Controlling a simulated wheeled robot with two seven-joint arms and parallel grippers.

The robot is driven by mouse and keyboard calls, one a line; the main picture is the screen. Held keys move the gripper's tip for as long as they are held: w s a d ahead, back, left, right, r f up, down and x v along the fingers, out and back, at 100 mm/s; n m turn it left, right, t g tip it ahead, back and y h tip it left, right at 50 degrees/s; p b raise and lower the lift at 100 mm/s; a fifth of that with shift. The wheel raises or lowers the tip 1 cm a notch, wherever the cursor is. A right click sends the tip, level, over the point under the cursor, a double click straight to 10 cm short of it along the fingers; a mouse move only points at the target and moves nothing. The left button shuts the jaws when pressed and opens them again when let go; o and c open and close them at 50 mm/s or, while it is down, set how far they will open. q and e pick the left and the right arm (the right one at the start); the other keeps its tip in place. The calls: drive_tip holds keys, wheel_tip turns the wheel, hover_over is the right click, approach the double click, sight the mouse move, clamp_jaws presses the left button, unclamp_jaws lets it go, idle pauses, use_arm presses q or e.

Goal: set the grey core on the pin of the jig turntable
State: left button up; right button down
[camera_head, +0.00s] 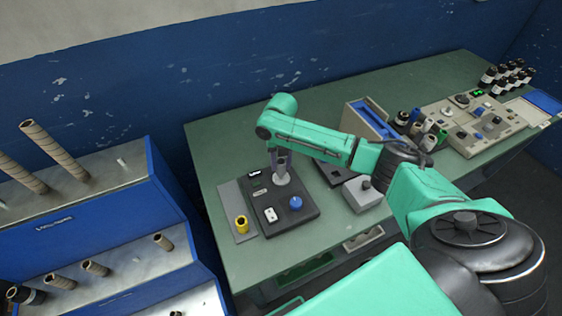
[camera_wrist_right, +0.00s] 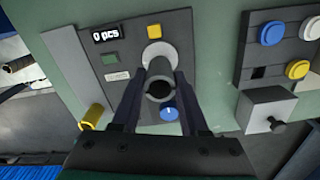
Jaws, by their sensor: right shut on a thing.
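In the right wrist view the gripper (camera_wrist_right: 159,98) is shut on the grey core (camera_wrist_right: 160,90), a short hollow tube with a dark bore, seen nearly end-on. The pale round turntable (camera_head: 283,180) lies under the gripper; it also shows just beyond the core in the wrist view (camera_wrist_right: 158,50). The pin is not visible, and I cannot tell whether the core touches the turntable. My left gripper is not in view.
The panel carries a counter display (camera_wrist_right: 108,33), a yellow button (camera_wrist_right: 154,32) and a blue knob (camera_head: 295,203). A yellow roll (camera_head: 241,225) stands at its left. A grey box (camera_head: 362,194) with a dark knob is to its right. A blue rack (camera_head: 70,235) with brown tubes stands left.

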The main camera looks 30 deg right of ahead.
drive_tip(key=shift+f, duration=0.25)
drive_tip(key=shift+f, duration=0.1)
drive_tip(key=shift+f+b, duration=0.6)
drive_tip(key=shift+f, duration=0.35)
drive_tip(key=shift+f, duration=0.1)
idle(0.4)
drive_tip(key=shift+c, duration=1.7)
unclamp_jaws()
